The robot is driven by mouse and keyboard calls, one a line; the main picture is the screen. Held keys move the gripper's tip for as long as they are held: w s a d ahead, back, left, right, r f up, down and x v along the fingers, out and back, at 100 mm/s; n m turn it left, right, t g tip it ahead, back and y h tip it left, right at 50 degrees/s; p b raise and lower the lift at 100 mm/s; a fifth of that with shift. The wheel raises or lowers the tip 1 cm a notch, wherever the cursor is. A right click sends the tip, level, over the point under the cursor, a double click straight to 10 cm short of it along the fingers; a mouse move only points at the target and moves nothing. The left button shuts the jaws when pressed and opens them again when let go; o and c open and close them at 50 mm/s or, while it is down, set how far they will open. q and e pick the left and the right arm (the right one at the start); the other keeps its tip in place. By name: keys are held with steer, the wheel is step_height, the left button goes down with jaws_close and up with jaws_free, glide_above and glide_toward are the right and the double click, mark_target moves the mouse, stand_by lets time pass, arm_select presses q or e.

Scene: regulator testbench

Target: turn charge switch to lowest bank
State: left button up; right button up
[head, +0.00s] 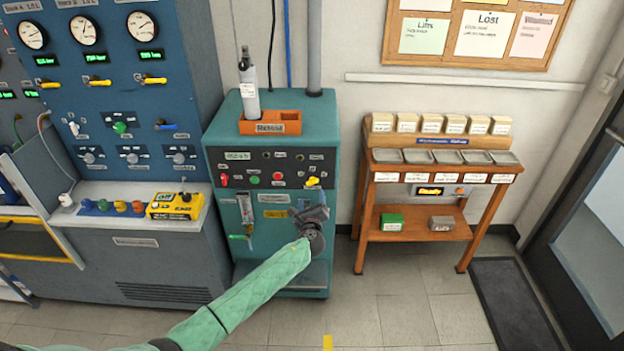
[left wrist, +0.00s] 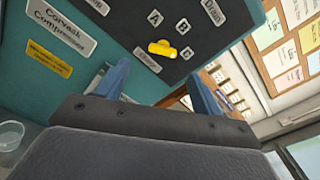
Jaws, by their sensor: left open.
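A yellow switch knob (head: 312,181) sits at the right of the dark control strip on the teal compressor cabinet (head: 222,165). In the left wrist view the yellow knob (left wrist: 163,49) has small letter plates, including A and B, on its upper and right sides and a longer plate below it, too blurred to read surely. I cannot tell which letter the knob points at. My left gripper (head: 312,213) is just below the knob in the head view. Its two fingers (left wrist: 158,75) are apart and empty, with the knob ahead of the gap, not between them.
A red knob (head: 224,180), green button (head: 254,180) and red button (head: 277,176) share the strip. A blue gauge panel (head: 100,100) stands left. A wooden stand (head: 470,235) with boxes and trays is right. Floor between cabinet and stand is clear.

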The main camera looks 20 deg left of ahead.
mark_target(312, 184)
arm_select(q)
steer(key=shift+m, duration=0.3)
steer(key=p+x, duration=0.1)
steer(key=x, duration=0.3)
steer(key=r+p+x, duration=0.1)
steer(key=x, duration=0.2)
steer(key=shift+p, duration=0.35)
steer(key=shift+x, duration=0.75)
steer(key=shift+f, duration=0.15)
arm_select(e)
steer(key=s, duration=0.1)
steer(key=s+r, duration=0.1)
steer(key=s, duration=0.1)
steer(key=s+d, duration=0.1)
steer(key=shift+s+r, duration=0.25)
steer(key=shift+s, duration=0.15)
arm_select(q)
steer(key=c, duration=1)
arm_select(e)
steer(key=shift+a, duration=0.1)
steer(key=shift+f, duration=0.15)
